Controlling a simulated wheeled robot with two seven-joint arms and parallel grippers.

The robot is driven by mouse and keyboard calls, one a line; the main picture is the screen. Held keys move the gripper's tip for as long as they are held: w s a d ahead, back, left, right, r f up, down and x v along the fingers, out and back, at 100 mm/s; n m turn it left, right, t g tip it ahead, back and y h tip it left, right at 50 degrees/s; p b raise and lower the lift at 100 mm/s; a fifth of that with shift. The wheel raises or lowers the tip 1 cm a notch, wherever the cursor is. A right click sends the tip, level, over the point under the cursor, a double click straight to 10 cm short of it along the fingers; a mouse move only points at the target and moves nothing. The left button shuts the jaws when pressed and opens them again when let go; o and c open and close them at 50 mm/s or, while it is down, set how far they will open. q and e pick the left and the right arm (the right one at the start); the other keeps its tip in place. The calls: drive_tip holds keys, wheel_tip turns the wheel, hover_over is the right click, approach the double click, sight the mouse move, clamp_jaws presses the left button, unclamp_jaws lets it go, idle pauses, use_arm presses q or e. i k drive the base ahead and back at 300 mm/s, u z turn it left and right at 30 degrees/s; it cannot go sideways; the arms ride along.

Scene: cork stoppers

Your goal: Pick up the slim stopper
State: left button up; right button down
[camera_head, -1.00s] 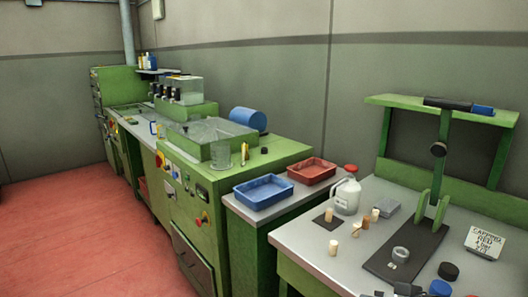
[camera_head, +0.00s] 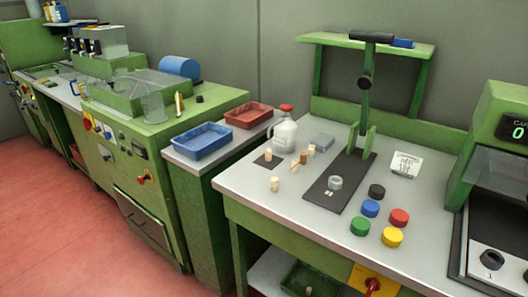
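Several small cork stoppers stand on the grey worktable (camera_head: 235,178), left of the press. One pale stopper (camera_head: 268,154) is on a small dark mat (camera_head: 262,162). Another pale stopper (camera_head: 274,184) stands in front of it on the bare table. A small light stopper (camera_head: 294,166), a browner stopper (camera_head: 303,158) and a pale stopper (camera_head: 311,149) are grouped to the right. They are too small here to tell surely which is the slim one. Neither of my grippers is in view.
A white jug (camera_head: 285,133) with a red cap stands behind the stoppers. The green press (camera_head: 366,100) is to their right, with coloured caps (camera_head: 370,208) in front. Blue (camera_head: 201,141) and red (camera_head: 248,116) trays are at left. A machine (camera_head: 500,165) stands far right.

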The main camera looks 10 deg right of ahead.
sight(268, 151)
drive_tip(key=u, duration=1.25)
drive_tip(key=i, duration=2.4)
